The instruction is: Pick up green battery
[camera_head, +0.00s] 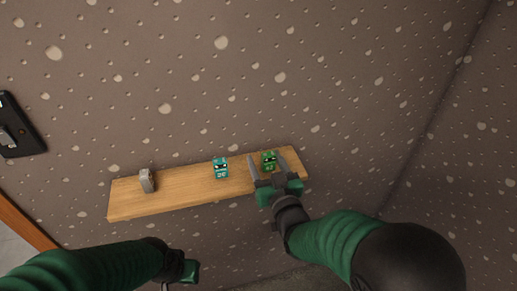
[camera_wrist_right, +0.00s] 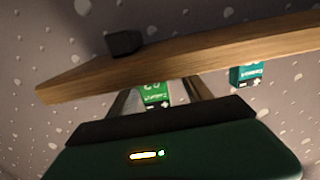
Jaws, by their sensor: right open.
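The green battery (camera_head: 269,160) stands on a wooden shelf (camera_head: 190,192), towards its right end. In the right wrist view the green battery (camera_wrist_right: 154,93) shows between my finger bars, partly hidden by the gripper body. My right gripper (camera_head: 267,162) is open, with one finger on each side of the green battery. I cannot tell whether either finger touches it. My left gripper (camera_head: 189,271) is low in the head view, away from the shelf, and its fingers cannot be made out.
A teal battery (camera_head: 220,168) stands on the shelf to the left of the green one; it also shows in the wrist view (camera_wrist_right: 246,75). A small grey object (camera_head: 146,181) stands near the shelf's left end. A dark switch plate (camera_head: 18,128) is on the speckled wall.

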